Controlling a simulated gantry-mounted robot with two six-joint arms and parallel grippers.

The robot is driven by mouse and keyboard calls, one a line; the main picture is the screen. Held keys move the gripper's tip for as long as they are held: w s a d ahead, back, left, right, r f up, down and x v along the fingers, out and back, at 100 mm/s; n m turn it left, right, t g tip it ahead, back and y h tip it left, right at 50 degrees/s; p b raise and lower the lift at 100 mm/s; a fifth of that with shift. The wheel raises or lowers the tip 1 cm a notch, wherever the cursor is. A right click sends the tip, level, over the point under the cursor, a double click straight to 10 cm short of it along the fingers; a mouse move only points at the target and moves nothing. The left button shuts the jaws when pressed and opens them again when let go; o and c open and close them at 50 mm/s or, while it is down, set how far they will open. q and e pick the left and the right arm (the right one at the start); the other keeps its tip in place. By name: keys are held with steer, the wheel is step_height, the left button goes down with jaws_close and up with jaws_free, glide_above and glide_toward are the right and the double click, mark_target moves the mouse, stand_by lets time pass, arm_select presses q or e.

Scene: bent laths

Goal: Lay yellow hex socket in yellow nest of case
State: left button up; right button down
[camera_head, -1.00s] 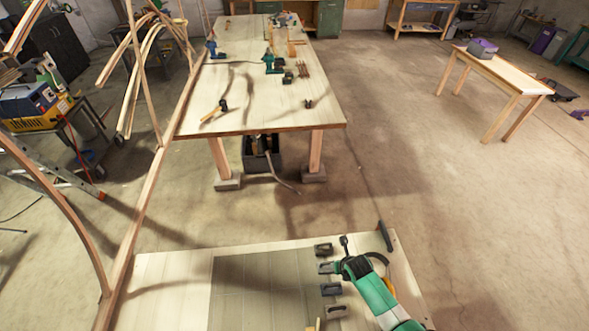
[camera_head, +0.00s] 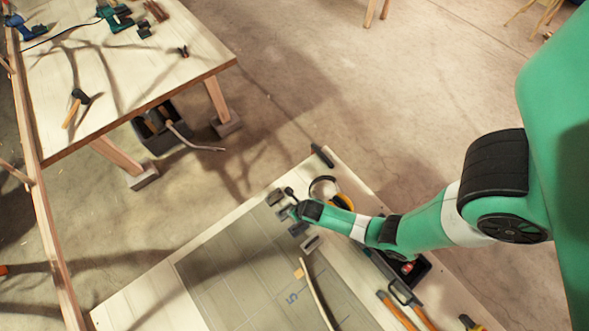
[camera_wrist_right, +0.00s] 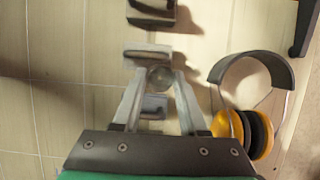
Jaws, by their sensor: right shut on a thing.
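My right gripper (camera_head: 293,212) is over the near table, among a row of grey slotted blocks. In the right wrist view its fingers (camera_wrist_right: 160,82) are closed on a small round grey thing (camera_wrist_right: 160,75); its colour does not read as yellow. I cannot make out a yellow hex socket or a case with a yellow nest in either view. A dark open tray (camera_head: 424,268) with a red thing in it stands on the near table, partly behind my right arm; its contents are too small to tell. My left gripper is not in view.
Grey slotted blocks (camera_head: 311,244) stand close around the gripper; one (camera_wrist_right: 152,12) lies ahead of it. Yellow-black earmuffs (camera_wrist_right: 243,132) lie to its right. A curved lath (camera_head: 318,293) and orange-handled tools (camera_head: 398,311) lie nearer. The grey mat (camera_head: 225,262) is mostly bare.

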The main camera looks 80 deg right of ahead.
steer(key=shift+f, duration=0.3)
steer(key=shift+f+b, duration=0.3)
steer(key=shift+f, duration=0.1)
steer(key=shift+c, duration=2.2)
jaws_free()
